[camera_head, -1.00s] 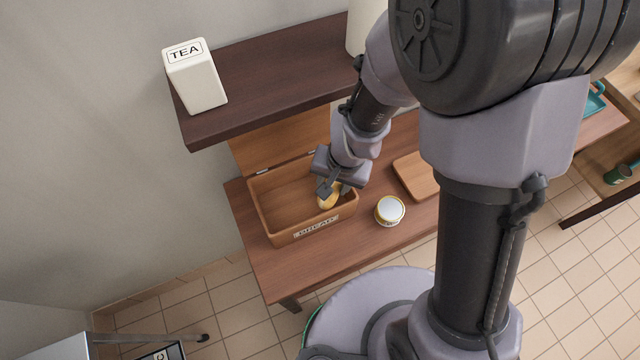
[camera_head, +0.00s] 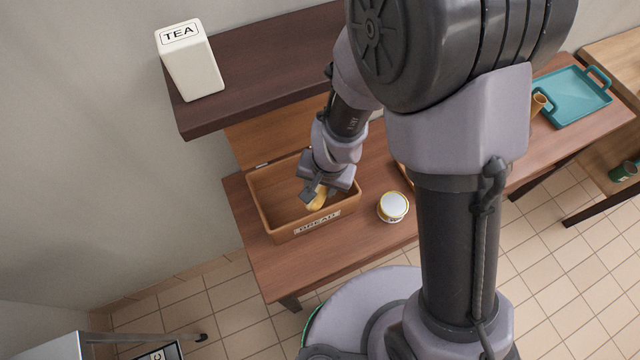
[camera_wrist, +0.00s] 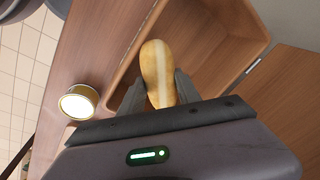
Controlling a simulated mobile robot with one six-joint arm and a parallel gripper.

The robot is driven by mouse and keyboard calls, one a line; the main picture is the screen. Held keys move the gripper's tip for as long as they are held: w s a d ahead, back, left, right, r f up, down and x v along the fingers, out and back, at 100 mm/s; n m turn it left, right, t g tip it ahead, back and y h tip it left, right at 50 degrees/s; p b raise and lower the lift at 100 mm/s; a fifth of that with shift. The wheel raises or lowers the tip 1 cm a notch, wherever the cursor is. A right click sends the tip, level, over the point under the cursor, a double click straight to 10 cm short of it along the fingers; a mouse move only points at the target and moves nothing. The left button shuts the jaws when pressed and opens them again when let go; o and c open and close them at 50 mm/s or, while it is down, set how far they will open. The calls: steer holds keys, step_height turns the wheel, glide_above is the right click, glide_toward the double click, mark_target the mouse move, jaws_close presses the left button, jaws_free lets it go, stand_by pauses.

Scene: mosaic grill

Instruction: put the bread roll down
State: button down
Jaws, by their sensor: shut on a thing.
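The bread roll (camera_wrist: 157,72) is a pale golden, long roll. My gripper (camera_wrist: 161,90) is shut on it, one finger on each side, in the wrist view. In the head view the roll (camera_head: 318,198) shows below my gripper (camera_head: 316,190), over the right part of the open wooden bread box (camera_head: 262,212). The box has a BREAD label on its front. Its wall also shows in the wrist view (camera_wrist: 128,72). I cannot tell whether the roll touches the box floor. The rest of the box interior looks empty.
A round tin (camera_head: 393,207) with a white lid stands on the table (camera_head: 290,262) right of the box. A dark shelf (camera_head: 260,72) with a white TEA canister (camera_head: 190,62) is above and behind. A teal tray (camera_head: 572,97) lies at the far right.

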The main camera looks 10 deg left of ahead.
steer(key=shift+f, duration=0.2)
steer(key=c, duration=0.9)
jaws_free()
steer(key=shift+r, duration=0.1)
steer(key=shift+o, duration=0.2)
step_height(320, 180, up, 13)
steer(key=s+d+p, duration=0.1)
steer(key=p, duration=0.7)
steer(key=shift+s+d, duration=0.25)
steer(key=shift+d, duration=0.05)
